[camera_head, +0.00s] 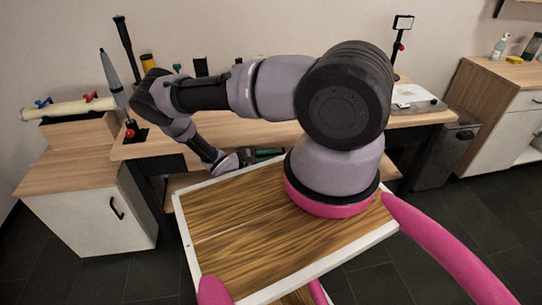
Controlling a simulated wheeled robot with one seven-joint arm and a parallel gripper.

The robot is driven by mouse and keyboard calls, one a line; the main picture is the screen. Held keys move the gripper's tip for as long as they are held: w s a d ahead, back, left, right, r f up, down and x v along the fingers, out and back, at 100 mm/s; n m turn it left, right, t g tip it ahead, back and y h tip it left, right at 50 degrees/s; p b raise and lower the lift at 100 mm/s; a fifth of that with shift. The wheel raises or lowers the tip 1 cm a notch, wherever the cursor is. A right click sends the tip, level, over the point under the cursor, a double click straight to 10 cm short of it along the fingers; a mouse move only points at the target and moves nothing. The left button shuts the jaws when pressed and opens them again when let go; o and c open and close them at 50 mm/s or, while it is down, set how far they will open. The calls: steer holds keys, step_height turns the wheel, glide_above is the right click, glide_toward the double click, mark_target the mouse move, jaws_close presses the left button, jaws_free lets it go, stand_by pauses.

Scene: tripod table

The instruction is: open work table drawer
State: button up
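The work table (235,133) has a light wood top and a dark frame, and it stands against the wall beyond my arm. Its drawer is not clearly visible; the table front is largely hidden by my arm and body. My arm bends left and then back down toward the table front. My gripper (268,153) is dark with a teal part, low at the front edge of the table top. The fingers are too small and too edge-on to tell whether they are open or shut, or whether they touch anything.
A white cabinet (95,222) with a dark handle stands at the left. Tall tools stand on the table's left end, and a dark stand (400,50) rises on its right. A dark bin (446,155) and another cabinet (510,118) are at the right. Dark floor shows between.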

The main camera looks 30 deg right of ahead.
jaws_close()
stand_by(1.4)
